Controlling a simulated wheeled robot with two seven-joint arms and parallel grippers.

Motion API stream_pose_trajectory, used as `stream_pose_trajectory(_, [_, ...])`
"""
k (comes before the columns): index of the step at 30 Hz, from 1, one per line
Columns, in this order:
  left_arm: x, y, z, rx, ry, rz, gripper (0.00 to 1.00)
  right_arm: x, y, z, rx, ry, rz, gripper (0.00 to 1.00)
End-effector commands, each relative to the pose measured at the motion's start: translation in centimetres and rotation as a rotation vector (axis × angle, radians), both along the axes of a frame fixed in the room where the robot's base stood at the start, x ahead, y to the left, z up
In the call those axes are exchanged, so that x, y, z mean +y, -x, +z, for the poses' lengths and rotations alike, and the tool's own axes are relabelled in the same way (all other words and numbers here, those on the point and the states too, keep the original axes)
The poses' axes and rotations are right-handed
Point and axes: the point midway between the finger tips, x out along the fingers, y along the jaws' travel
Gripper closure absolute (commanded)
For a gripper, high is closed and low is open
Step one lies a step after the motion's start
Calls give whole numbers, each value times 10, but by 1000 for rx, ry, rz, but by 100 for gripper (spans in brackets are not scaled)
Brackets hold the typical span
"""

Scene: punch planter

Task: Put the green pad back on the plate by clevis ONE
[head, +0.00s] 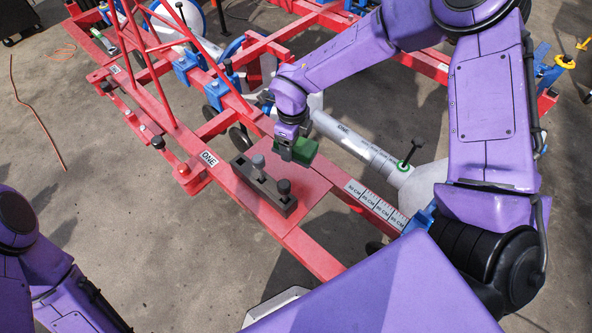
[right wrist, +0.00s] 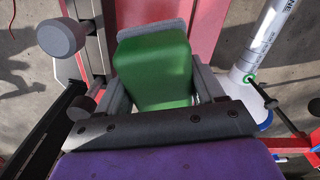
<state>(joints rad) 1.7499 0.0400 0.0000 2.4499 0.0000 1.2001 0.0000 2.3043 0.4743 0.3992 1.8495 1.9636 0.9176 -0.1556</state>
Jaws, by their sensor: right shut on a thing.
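The green pad (head: 304,150) is a small green block held in my right gripper (head: 296,149). In the right wrist view the pad (right wrist: 155,72) fills the space between the grey fingers, with a grey piece at its far end. The gripper is over the flat red plate (head: 310,184) on the red frame; I cannot tell the exact gap below the pad. A white ONE label (head: 209,158) is on the red frame left of the plate. A second ONE is printed on the grey pipe behind the pad. My left gripper is out of view.
A dark grey bar with upright round-headed pins (head: 264,185) stands on the plate's left side, close to the gripper. A grey pipe (head: 353,145) runs behind. A CM scale strip (head: 377,204) lies to the right. Another green piece (head: 94,49) is far left.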

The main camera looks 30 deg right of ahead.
Motion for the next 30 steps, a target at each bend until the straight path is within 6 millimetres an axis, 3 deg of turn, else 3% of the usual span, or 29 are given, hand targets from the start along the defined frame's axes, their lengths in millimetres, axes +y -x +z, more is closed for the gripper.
stream_pose_trajectory(3, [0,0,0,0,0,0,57,-7,0,-4,-3,1,-188,81])
stream_pose_trajectory(6, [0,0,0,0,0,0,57,-9,1,-5,-3,1,-265,81])
stream_pose_trajectory(15, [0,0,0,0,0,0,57,-10,1,-7,-3,1,-283,81])
stream_pose_trajectory(30, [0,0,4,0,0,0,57,-10,1,-94,-2,2,-281,81])
